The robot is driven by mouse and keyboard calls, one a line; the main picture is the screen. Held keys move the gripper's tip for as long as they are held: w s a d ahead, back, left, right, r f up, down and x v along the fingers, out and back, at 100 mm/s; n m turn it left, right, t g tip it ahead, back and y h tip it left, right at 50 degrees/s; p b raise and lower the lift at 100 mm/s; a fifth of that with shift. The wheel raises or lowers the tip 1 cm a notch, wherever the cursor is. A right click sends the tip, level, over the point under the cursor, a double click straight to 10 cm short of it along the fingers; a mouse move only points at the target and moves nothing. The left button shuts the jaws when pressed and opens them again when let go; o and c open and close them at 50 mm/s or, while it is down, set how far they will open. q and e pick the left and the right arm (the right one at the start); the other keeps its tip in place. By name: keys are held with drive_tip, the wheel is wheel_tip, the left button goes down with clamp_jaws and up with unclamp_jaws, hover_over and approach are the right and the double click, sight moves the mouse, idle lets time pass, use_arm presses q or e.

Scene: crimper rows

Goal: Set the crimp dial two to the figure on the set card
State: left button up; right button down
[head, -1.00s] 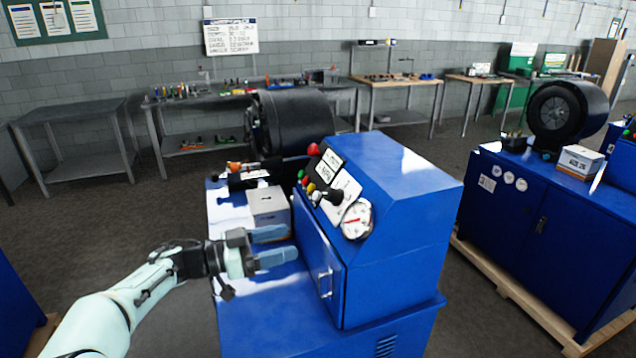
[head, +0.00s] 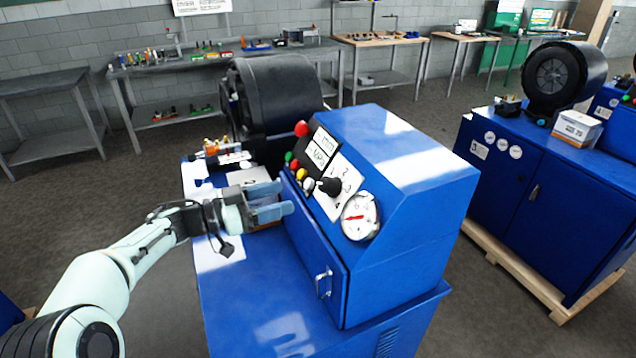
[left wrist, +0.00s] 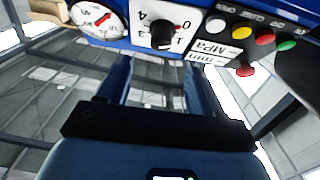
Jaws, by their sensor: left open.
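The blue crimper (head: 415,185) stands in front of me. Its sloped panel carries a black crimp dial (head: 329,186) on a white plate with figures around it; 2, 3 and 4 can be read in the head view. In the left wrist view the dial (left wrist: 161,36) appears upside down, beyond the fingertips, with 0, 1 and 4 readable. My left gripper (head: 290,198) is open and empty, its blue fingers pointing at the panel, left of the dial and apart from it. The set card cannot be told for certain. My right gripper is out of view.
Beside the dial are a white gauge (head: 360,216), coloured buttons (head: 296,172), a red stop button (head: 301,129) and a small display (head: 321,150). A second blue crimper (head: 520,180) is at right.

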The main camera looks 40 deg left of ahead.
sight(321, 185)
use_arm(q)
drive_tip(key=p+x, duration=0.1)
drive_tip(key=x, duration=0.9)
drive_tip(key=shift+w, duration=0.1)
drive_tip(key=c, duration=1.1)
